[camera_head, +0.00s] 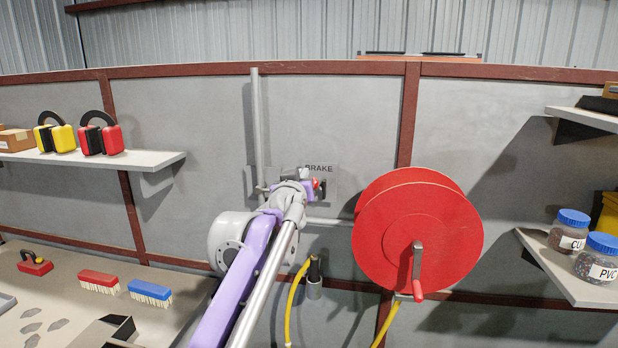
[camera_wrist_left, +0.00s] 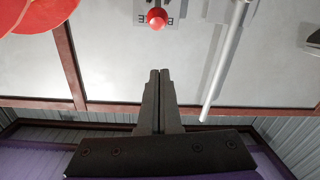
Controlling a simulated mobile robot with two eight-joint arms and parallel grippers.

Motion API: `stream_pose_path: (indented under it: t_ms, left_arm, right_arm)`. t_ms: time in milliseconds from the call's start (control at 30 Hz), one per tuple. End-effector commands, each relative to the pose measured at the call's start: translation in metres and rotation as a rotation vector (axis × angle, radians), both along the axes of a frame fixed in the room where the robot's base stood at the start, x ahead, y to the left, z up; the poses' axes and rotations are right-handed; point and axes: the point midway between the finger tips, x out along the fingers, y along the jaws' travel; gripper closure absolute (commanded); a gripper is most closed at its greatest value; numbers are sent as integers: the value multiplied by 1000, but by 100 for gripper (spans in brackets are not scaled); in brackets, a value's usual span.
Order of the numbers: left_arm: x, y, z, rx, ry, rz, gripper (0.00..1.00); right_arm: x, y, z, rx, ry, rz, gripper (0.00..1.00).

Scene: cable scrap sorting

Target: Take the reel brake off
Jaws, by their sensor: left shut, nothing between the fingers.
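The brake plate (camera_head: 329,175), lettered BRAKE, is on the grey wall left of the red reel (camera_head: 420,235). In the left wrist view, which is upside down, the round red knob (camera_wrist_left: 157,18) lies in front of the plate (camera_wrist_left: 140,15). My left gripper's fingers (camera_wrist_left: 160,72) are shut and empty, with a visible gap in the picture between tips and knob. The reel's edge (camera_wrist_left: 35,12) shows at upper left. My right gripper is in neither view.
A grey vertical pipe (camera_head: 257,120) runs up the wall left of the plate; it also shows in the left wrist view (camera_wrist_left: 226,60). A crank (camera_head: 417,265) sticks out from the reel. A yellow cable (camera_head: 292,305) hangs below. Shelves with ear defenders and jars flank the wall.

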Motion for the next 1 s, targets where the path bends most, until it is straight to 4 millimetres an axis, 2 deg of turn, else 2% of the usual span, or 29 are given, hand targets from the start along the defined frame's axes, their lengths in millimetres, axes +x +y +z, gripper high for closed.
stream_pose_path:
  t_ms: [133, 567, 667, 1000]
  left_arm:
    - [6, -1, 6, -8, -20, 16, 100]
    - [12, -2, 7, -8, -21, 16, 100]
    - [22, -3, 8, -8, -22, 16, 100]
    - [76, -10, 11, -7, -23, 18, 100]
  right_arm:
    - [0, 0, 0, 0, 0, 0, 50]
    - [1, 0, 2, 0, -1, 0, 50]
    - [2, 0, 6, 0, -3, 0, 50]
    - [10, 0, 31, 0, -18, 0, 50]
